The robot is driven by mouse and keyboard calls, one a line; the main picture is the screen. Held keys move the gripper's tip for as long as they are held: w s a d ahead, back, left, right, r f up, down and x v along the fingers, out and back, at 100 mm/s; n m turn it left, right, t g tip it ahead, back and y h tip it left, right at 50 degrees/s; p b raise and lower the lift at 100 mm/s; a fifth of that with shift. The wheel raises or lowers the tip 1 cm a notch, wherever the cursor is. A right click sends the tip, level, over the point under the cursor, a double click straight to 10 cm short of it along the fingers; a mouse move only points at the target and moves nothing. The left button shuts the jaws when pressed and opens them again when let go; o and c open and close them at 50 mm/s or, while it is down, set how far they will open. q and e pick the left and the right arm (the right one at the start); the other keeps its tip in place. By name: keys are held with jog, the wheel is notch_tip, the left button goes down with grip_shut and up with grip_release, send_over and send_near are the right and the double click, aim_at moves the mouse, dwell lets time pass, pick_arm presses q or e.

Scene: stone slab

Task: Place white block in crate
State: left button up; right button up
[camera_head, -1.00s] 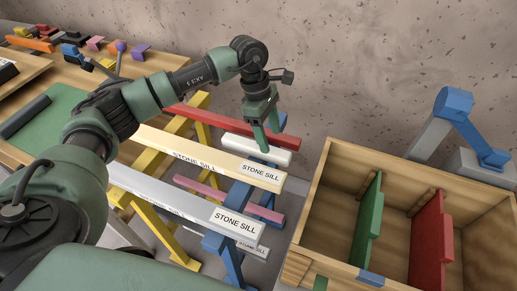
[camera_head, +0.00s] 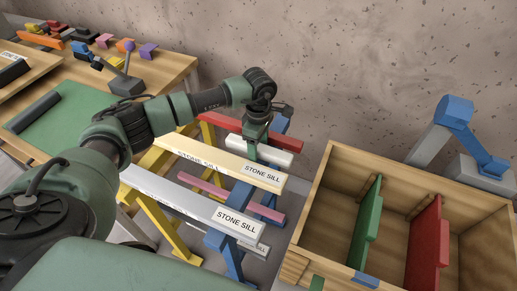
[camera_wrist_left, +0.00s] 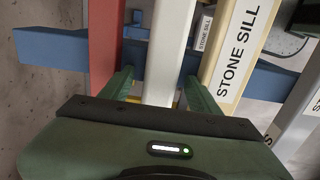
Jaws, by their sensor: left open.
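The white block (camera_head: 275,156) is a long white bar lying on the rack between a red bar and a cream sill. In the left wrist view, the white block (camera_wrist_left: 168,45) runs up between the two green fingers of my left gripper (camera_wrist_left: 161,92). The gripper is open, with one finger on each side of the bar; I cannot tell whether they touch it. In the head view, my left gripper (camera_head: 253,150) is low over the bar and hides part of it. The wooden crate (camera_head: 322,205) stands at the right, with a green divider and a red divider inside. My right gripper is not in view.
A red bar (camera_head: 228,124) and a cream stone sill (camera_head: 225,162) flank the white block closely. A grey-white stone sill (camera_head: 180,196) and a pink bar (camera_head: 200,183) lie nearer. A blue-and-grey object (camera_head: 455,110) stands behind the crate. A cluttered workbench (camera_head: 170,65) is at left.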

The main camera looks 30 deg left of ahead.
pick_arm(q)
grip_shut()
